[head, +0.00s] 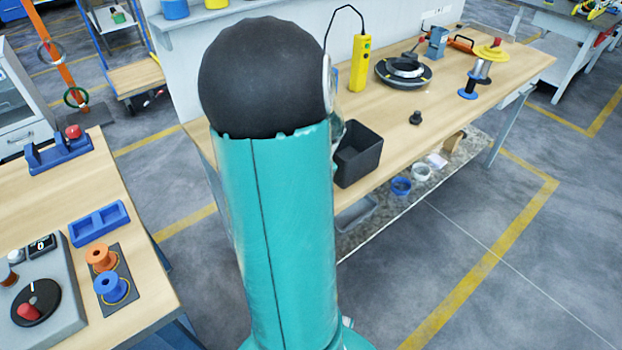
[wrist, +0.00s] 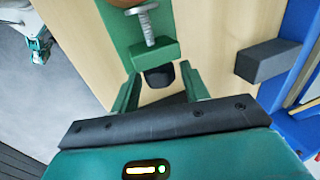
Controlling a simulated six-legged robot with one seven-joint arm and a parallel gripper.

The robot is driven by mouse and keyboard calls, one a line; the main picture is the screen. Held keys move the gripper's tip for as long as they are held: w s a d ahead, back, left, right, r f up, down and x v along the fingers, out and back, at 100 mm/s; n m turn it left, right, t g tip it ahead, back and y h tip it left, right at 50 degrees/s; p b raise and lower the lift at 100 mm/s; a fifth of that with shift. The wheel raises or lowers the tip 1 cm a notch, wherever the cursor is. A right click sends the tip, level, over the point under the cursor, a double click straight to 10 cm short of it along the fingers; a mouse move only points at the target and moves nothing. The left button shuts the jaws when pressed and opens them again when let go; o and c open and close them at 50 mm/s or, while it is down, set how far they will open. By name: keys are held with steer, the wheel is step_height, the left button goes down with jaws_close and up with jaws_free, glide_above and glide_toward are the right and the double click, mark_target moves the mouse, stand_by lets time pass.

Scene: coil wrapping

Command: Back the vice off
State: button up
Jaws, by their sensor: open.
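In the wrist view my gripper (wrist: 158,80) is open, its two green fingers spread on either side of a dark rounded piece (wrist: 159,77). Just beyond it is a green block (wrist: 152,53) with a silver threaded screw (wrist: 148,27), and part of a brown knob at the top edge. I cannot tell whether the fingers touch anything. In the head view a small blue vice-like device (head: 436,43) stands at the back of the far bench. Another blue device with a red knob (head: 60,150) sits on the left bench. My arm hides my gripper in the head view.
In the wrist view a blue body with a dark grey block (wrist: 268,60) lies to the right. In the head view the far bench (head: 500,62) carries a black bin (head: 358,155), a yellow pendant (head: 359,62) and a round black device (head: 404,72). Floor at right is clear.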

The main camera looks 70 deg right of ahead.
stand_by(0.3)
steer(key=shift+w+d+g+y, duration=0.15)
steer(key=shift+g+y, duration=0.1)
steer(key=shift+g, duration=0.25)
steer(key=shift+w+a+g+y, duration=0.15)
steer(key=shift+g+y, duration=0.1)
steer(key=shift+g, duration=0.25)
steer(key=shift+d+g+y, duration=0.2)
steer(key=shift+g+y, duration=0.1)
steer(key=shift+g, duration=0.3)
steer(key=shift+r, duration=0.1)
steer(key=g, duration=0.1)
steer(key=g+y, duration=0.1)
steer(key=shift+w+d+f+g, duration=0.2)
steer(key=shift+w+g, duration=0.2)
steer(key=shift+r+g+y, duration=0.1)
steer(key=shift+g+y, duration=0.2)
steer(key=shift+y, duration=0.1)
steer(key=shift+s, duration=0.1)
